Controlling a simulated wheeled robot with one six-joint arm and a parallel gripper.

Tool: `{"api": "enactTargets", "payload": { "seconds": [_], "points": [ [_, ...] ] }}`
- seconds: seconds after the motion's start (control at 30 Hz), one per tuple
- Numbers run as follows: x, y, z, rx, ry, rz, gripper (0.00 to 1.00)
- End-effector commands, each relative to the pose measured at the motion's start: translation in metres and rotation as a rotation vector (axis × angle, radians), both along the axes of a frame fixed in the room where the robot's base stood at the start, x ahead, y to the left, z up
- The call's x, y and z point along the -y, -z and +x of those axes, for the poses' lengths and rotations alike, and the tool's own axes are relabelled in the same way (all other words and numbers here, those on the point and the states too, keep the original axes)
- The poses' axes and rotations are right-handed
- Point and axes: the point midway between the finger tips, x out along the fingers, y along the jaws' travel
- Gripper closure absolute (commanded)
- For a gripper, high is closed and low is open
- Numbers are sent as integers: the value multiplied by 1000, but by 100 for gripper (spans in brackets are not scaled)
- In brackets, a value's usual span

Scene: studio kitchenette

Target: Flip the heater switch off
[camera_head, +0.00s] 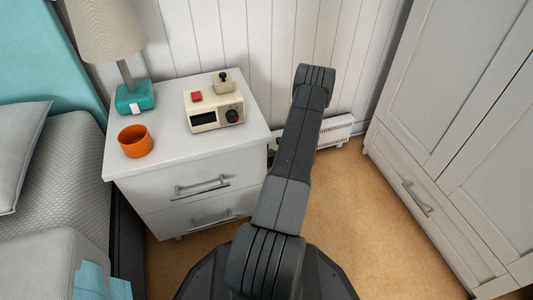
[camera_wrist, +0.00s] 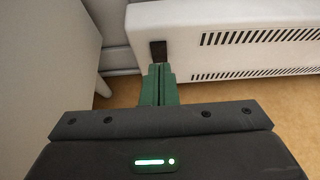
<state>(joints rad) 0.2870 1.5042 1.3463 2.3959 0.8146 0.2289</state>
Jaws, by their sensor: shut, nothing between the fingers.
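The heater is a low white unit with dark vent slots, standing by the wall near the floor. It shows in the head view (camera_head: 337,131), partly behind my arm, and large in the wrist view (camera_wrist: 225,22). The heater switch (camera_wrist: 158,51) looks like a small dark rectangle near the heater's left end. My gripper (camera_wrist: 158,70) has green fingers shut together with nothing between them. The fingertips are just below the switch in the picture; whether they touch it I cannot tell. In the head view my gripper is hidden behind my arm.
A white nightstand (camera_head: 160,195) stands left of my arm, bearing an orange cup (camera_head: 135,141), a teal-based lamp (camera_head: 134,98) and a cream radio-like box (camera_head: 214,113). A white wardrobe (camera_head: 440,110) stands at right. Tan floor (camera_head: 365,220) lies open between them.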

Motion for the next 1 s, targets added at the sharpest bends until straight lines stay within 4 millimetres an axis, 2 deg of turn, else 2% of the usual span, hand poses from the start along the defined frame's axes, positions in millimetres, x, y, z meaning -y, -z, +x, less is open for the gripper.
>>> {"api": "enactTargets", "payload": {
  "seconds": [0.1, 0.3, 0.5, 0.7, 1.0],
  "points": [
    [8, -19, -16, 0, 1, 0, 100],
    [18, -43, -46, -1, 3, 0, 100],
    [25, -59, -68, 0, 0, 0, 100],
    [26, -63, -75, 1, -1, 0, 100],
    [26, -62, -74, 1, -1, 0, 100]
  ]
}}
